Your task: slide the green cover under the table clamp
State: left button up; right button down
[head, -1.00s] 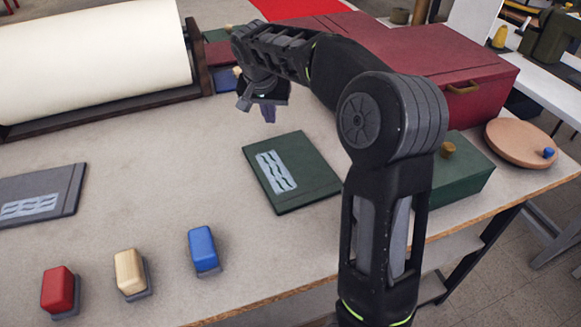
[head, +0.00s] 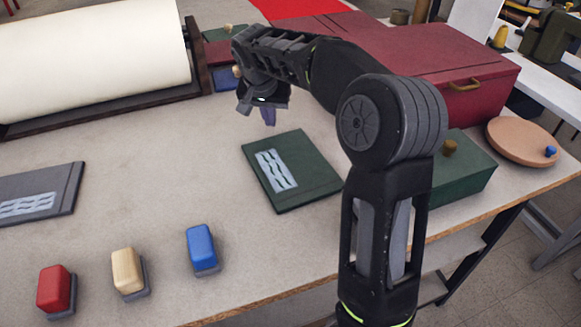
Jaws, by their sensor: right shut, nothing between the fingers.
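The green cover (head: 312,178) lies flat on the table, right of centre, with a pale panel of wavy dark lines on its left half. My right gripper (head: 268,116) is above the table, just beyond the cover's far left edge, fingers pointing down, shut and empty. It looks apart from the cover. My right arm crosses in front of the cover's right side. I cannot make out a table clamp for certain. My left gripper is not in view.
A red block (head: 55,289), a cream block (head: 127,271) and a blue block (head: 201,247) stand at the front. A grey cover (head: 66,187) lies left. A white roll (head: 90,55), a dark red box (head: 470,88), a green box (head: 462,175) and a round board (head: 508,142) surround the workspace.

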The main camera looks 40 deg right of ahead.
jog(key=shift+f+b, duration=0.45)
jog(key=shift+f, duration=0.2)
jog(key=shift+r, duration=0.2)
dwell(0.5)
jog(key=shift+s+a, duration=0.15)
jog(key=shift+s, duration=0.35)
jog(key=shift+b, duration=0.35)
jog(key=shift+s, duration=0.2)
jog(key=shift+s+a, duration=0.15)
jog(key=shift+s, duration=0.1)
jog(key=shift+s+b, duration=0.1)
jog(key=shift+b, duration=0.3)
